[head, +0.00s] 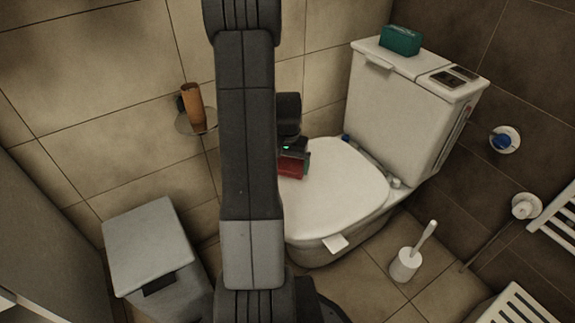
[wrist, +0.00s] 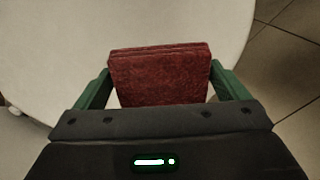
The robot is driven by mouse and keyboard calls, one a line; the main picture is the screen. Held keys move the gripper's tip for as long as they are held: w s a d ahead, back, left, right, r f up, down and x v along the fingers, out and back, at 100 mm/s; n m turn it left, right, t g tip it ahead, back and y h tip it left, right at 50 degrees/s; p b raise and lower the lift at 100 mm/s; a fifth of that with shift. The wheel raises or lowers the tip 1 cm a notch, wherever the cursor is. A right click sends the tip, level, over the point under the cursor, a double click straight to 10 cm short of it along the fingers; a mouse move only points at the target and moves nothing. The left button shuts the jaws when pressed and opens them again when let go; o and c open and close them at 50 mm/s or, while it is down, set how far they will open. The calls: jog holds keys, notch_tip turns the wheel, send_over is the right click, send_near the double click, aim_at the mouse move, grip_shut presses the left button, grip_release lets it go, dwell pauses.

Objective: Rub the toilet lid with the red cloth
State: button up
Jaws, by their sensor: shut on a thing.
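The white toilet lid (head: 345,195) is closed on the toilet. It also fills much of the wrist view (wrist: 60,50). My gripper (head: 296,160) is over the left part of the lid, partly hidden behind my own arm in the head view. In the wrist view its green fingers stand either side of the red cloth (wrist: 160,78), a folded block, and are shut on it. The cloth (head: 291,170) shows just below the gripper in the head view, at or close above the lid. I cannot tell whether it touches.
The cistern (head: 395,110) stands behind the lid with a green box (head: 400,40) on top. A toilet brush (head: 408,260) stands right of the toilet. A grey bin (head: 150,250) is at left. A brown bottle (head: 193,105) sits on a wall shelf.

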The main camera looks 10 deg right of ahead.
jog(key=shift+r+p, duration=0.9)
jog(key=shift+r, duration=0.6)
